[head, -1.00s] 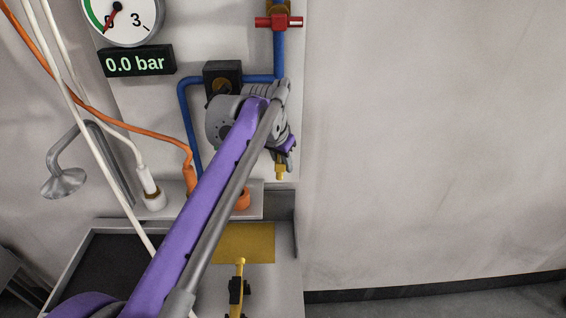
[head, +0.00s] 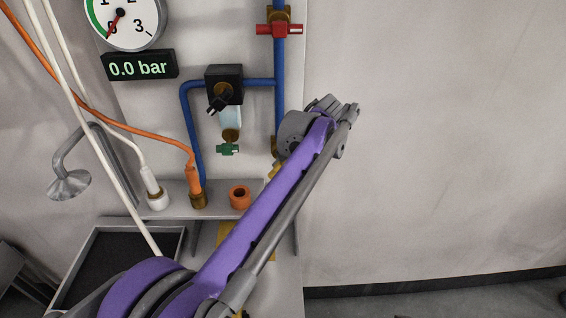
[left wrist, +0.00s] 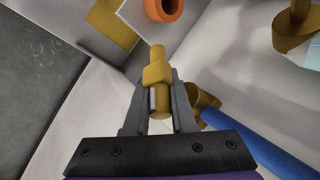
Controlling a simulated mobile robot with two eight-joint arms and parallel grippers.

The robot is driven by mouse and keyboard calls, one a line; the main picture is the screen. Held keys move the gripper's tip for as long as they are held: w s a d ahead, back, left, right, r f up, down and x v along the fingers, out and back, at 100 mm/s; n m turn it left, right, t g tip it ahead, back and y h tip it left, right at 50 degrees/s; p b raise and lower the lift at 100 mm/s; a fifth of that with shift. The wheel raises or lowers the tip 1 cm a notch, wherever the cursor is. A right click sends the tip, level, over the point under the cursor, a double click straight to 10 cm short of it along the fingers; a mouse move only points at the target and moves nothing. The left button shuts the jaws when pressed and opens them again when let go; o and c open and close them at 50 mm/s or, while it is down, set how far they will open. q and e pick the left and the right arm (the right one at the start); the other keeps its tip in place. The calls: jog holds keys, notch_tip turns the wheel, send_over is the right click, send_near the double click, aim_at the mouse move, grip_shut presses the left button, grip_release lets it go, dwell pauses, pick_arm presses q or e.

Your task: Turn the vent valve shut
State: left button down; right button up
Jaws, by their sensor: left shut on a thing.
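The vent valve sits at the lower end of the blue pipe; its brass body (head: 274,148) shows just left of my left wrist. In the left wrist view the brass body (left wrist: 203,98) is right of my left gripper (left wrist: 157,98). The gripper is shut on the valve's yellow handle (left wrist: 156,72), which sticks out past the fingertips. In the head view only a bit of the yellow handle (head: 273,171) shows, and my forearm hides the fingers. Whether the valve is open or shut is unclear. My right gripper is out of view.
A red-handled valve (head: 279,30) is higher on the blue pipe. A green tap (head: 228,149) hangs under a clear bowl. A display (head: 139,65) reads 0.0 bar. An orange ring (head: 240,195) and hose fittings stand on the shelf. The wall to the right is bare.

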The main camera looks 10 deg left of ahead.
pick_arm(q)
jog(key=shift+a+f+m+g+y+b, duration=0.15)
jog(key=shift+m+y+b, duration=0.25)
jog(key=shift+y, duration=1.15)
jog(key=shift+m+g+y+b, duration=0.1)
jog(key=shift+m+y+b, duration=0.3)
jog(key=shift+y, duration=1.2)
jog(key=shift+a+f+m+g+y+b, duration=0.15)
jog(key=shift+m+y+b, duration=0.25)
jog(key=shift+y, duration=1.15)
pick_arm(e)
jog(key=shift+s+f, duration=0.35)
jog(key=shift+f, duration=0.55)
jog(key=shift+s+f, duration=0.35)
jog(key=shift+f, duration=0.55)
pick_arm(q)
jog(key=shift+r, duration=0.15)
jog(key=c, duration=0.8)
grip_release()
jog(key=shift+o, duration=0.2)
jog(key=v, duration=1)
jog(key=shift+d, duration=0.4)
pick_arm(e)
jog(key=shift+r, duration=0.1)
